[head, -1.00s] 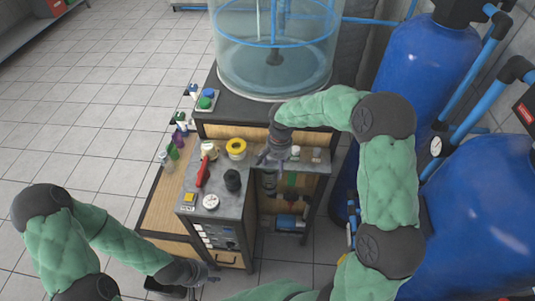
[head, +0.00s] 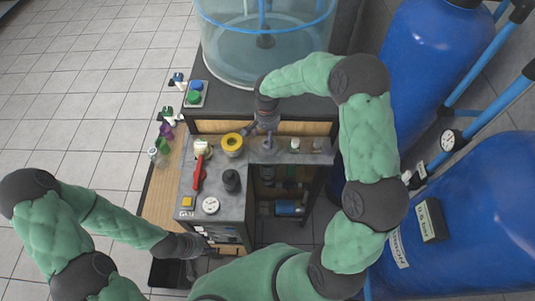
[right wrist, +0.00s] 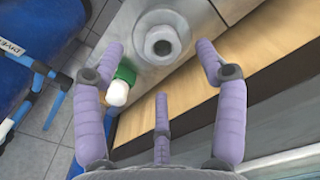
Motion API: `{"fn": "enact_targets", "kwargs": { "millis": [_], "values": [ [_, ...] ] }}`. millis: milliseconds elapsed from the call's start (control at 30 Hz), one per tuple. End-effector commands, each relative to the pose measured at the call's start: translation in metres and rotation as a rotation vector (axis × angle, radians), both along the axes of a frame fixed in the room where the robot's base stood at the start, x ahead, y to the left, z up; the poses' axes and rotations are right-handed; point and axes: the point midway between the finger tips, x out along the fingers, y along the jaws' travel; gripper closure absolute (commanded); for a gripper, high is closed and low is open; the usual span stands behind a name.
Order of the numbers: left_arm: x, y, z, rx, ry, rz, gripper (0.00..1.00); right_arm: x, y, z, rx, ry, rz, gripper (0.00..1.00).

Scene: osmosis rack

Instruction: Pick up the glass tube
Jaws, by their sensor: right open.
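I cannot clearly pick out the glass tube. Small upright capped pieces, one white-topped (head: 295,145) and one beside it (head: 317,146), stand on the grey ledge at the front of the rack in the head view. A pale round fitting (right wrist: 160,45) with a dark centre shows on the grey surface in the right wrist view. A green-and-white capped piece (right wrist: 119,88) is beside my left-hand finger there. My right gripper (right wrist: 160,65) is open and empty, its fingers spread around the fitting's near side. My left gripper (head: 197,246) is low beside the rack, its fingers too small to read.
The console top holds a yellow ring (head: 232,144), a red-handled valve (head: 199,175), a black knob (head: 231,181) and a gauge (head: 210,205). Small bottles (head: 163,140) line the wooden side shelf. A clear tank (head: 265,55) stands behind; blue tanks (head: 430,60) crowd the right.

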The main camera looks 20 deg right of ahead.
Motion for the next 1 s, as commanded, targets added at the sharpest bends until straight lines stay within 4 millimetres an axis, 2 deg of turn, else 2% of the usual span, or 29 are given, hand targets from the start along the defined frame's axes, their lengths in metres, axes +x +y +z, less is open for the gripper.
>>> {"fn": "enact_targets", "kwargs": {
  "millis": [167, 500, 733, 767, 900, 933, 1000],
  "values": [
    [0.001, 0.0, 0.0, 0.0, -0.001, 0.0, 0.6, 0.0, 0.0, -0.008, 0.001, 0.001, -0.001, 0.28],
    [0.001, 0.0, 0.0, 0.0, -0.001, 0.0, 0.6, 0.0, -0.001, -0.051, 0.001, 0.001, -0.001, 0.28],
    [0.0, 0.0, 0.0, 0.0, -0.001, 0.0, 0.6, 0.0, -0.001, -0.053, 0.0, -0.001, -0.001, 0.28],
    [0.0, 0.0, 0.0, 0.0, -0.001, 0.0, 0.6, 0.0, -0.001, -0.053, 0.0, -0.001, -0.001, 0.31],
    [0.0, 0.0, 0.0, 0.0, -0.001, 0.0, 0.6, 0.0, -0.001, -0.053, 0.0, -0.001, -0.001, 0.7],
    [0.0, 0.0, 0.0, 0.0, -0.001, 0.0, 0.6, 0.0, -0.001, -0.053, 0.0, -0.001, -0.001, 0.74],
    [0.0, 0.0, 0.0, 0.0, -0.001, 0.0, 0.6, 0.0, 0.0, -0.053, 0.001, -0.001, -0.001, 0.74]
  ]
}}
